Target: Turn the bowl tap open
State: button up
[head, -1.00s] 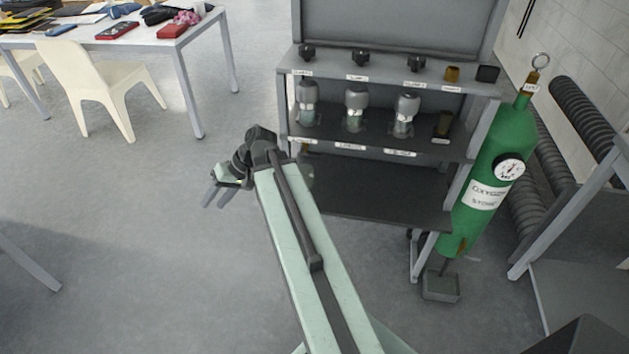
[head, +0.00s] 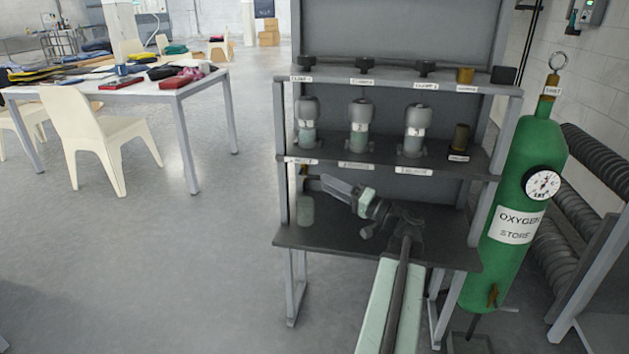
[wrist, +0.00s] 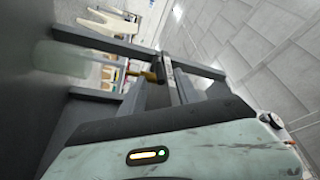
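A small brass tap (head: 304,170) hangs under the middle shelf at the rack's left end, above a pale glass vessel (head: 306,211) on the lower shelf. I cannot read a label marking it as the bowl tap. Contact cannot be made out. The fingers overlap in the head view, so their gap is hidden.
The middle shelf (head: 335,161) lies close above my gripper and holds several glass-and-metal units. The lower shelf (head: 345,240) is below my arm. A rack post (head: 283,150) stands at the left. A green oxygen cylinder (head: 522,180) stands at right.

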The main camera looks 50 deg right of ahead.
aim_at(314, 178)
jog(key=p+x, duration=0.1)
jog(key=x, duration=0.4)
jog(key=shift+w+a, duration=0.1)
jog(key=shift+w, duration=0.2)
grip_shut()
dwell(1.0)
